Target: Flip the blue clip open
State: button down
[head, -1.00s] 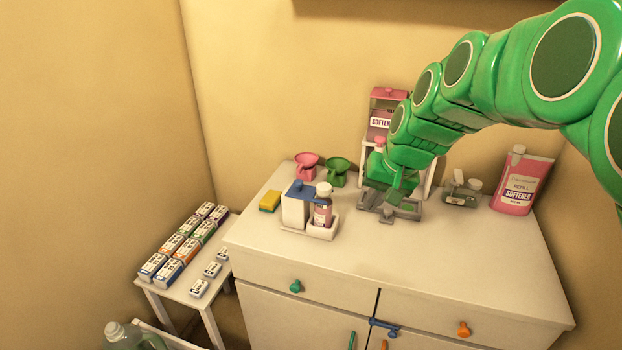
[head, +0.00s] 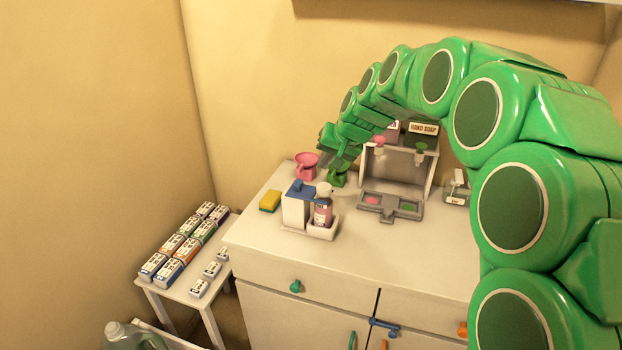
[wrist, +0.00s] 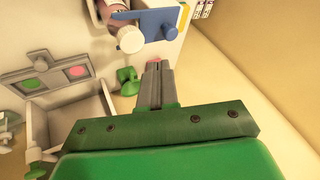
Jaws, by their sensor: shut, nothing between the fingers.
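A blue clip (head: 384,325) is on the front of the white cabinet, at the dark gap between its two sides, below the counter edge. It lies roughly level; how it fastens is too small to tell. It does not show in the wrist view. My gripper (head: 338,163) is above the back left of the counter by the pink and green funnels, well away from the clip. In the wrist view its fingers (wrist: 155,85) are shut together and empty.
A white container with a blue top (head: 300,188) and a pink bottle (head: 323,210) share a tray near the counter's front left. A pink funnel (head: 306,165) and a green funnel (head: 338,177) stand behind. A soap dispenser stand (head: 430,165) is right of them. The front right counter is clear.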

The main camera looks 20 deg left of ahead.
jog(key=shift+a+f, duration=0.1)
jog(key=shift+f, duration=0.05)
send_near(292, 190)
jog(key=w+f, duration=0.3)
jog(key=shift+w+d+f, duration=0.1)
jog(key=shift+d, duration=0.3)
dwell(0.5)
jog(key=shift+a, duration=2.8)
jog(key=v, duration=1)
jog(key=shift+d, duration=0.15)
